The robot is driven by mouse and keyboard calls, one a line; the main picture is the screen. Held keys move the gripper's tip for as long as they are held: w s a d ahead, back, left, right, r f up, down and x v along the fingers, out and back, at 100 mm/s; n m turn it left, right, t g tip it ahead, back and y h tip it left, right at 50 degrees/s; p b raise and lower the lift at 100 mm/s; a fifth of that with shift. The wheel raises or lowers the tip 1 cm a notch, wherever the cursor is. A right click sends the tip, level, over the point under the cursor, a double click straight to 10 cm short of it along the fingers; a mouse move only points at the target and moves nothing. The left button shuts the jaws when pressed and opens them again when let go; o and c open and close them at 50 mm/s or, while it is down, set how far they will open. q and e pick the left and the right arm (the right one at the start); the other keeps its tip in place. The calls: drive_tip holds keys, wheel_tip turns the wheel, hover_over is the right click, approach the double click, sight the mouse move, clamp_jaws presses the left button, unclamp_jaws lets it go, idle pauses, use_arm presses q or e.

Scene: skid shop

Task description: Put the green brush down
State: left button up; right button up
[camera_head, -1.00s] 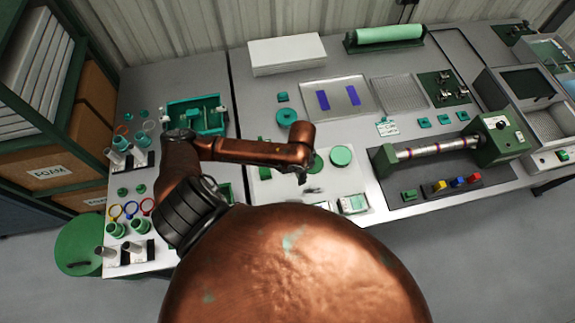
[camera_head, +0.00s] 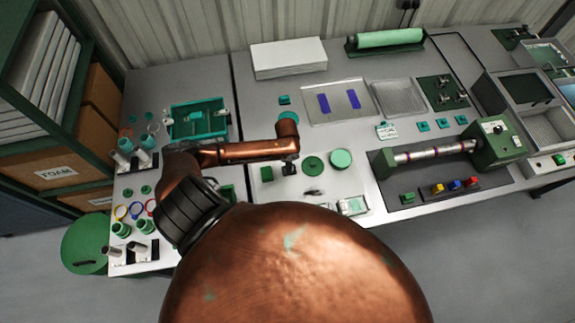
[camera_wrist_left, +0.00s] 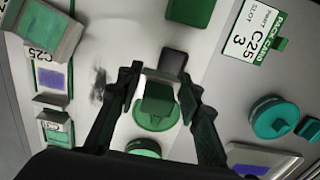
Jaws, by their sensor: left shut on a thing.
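In the wrist view, my left gripper (camera_wrist_left: 162,82) is shut on a green piece (camera_wrist_left: 157,98), which I take to be the green brush; its lower part is hard to make out. A flat green disc (camera_wrist_left: 150,121) shows behind it. In the head view, my left gripper (camera_head: 289,166) is small and dark at the end of the copper arm, over the white board (camera_head: 272,200), just left of a dark green disc (camera_head: 313,166). The brush cannot be told apart there. I cannot tell whether it touches the board. My right gripper is not in view.
A green block (camera_head: 266,173) lies left of the gripper, and a lighter green disc (camera_head: 340,159) lies to its right. A teal round piece (camera_head: 288,117) is behind the arm. A teal tray (camera_head: 199,119) stands at left. A roller machine (camera_head: 435,151) stands at right.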

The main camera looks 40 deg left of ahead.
use_arm(q)
drive_tip(key=f, duration=0.1)
drive_tip(key=w+a+f, duration=0.1)
drive_tip(key=w+f, duration=0.1)
drive_tip(key=shift+a, duration=0.3)
drive_tip(key=shift+w+f, duration=0.1)
drive_tip(key=shift+f, duration=1.5)
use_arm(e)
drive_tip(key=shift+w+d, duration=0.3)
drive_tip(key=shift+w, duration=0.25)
use_arm(q)
drive_tip(key=shift+f, duration=0.4)
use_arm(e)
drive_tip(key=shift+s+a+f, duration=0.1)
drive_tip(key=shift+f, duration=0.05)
use_arm(q)
drive_tip(key=shift+f, duration=0.2)
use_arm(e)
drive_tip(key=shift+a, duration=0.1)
use_arm(q)
drive_tip(key=o, duration=1)
drive_tip(key=shift+r, duration=0.1)
